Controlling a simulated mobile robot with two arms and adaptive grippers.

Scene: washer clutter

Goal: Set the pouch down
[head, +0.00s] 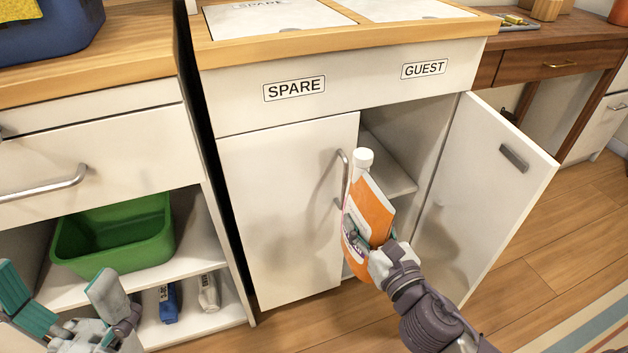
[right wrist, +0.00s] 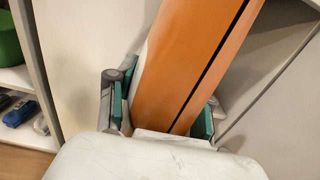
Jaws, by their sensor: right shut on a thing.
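The pouch (head: 372,212) is orange and white with a white cap, tilted a little with the cap up. My right gripper (head: 370,246) is shut on its lower part and holds it in front of the cabinet's open right compartment. In the right wrist view the orange pouch (right wrist: 190,65) stands between the teal-padded fingers (right wrist: 165,115). Its lower end is hidden by the gripper. My left gripper (head: 57,275) is at the lower left, fingers apart and empty, in front of the shelf unit.
The cabinet has signs SPARE (head: 294,88) and GUEST (head: 424,69). Its left door (head: 275,215) is shut; its right door (head: 490,190) stands open. Inside is a shelf (head: 388,172). A green bin (head: 115,240) and bottles (head: 168,303) sit on the left shelves.

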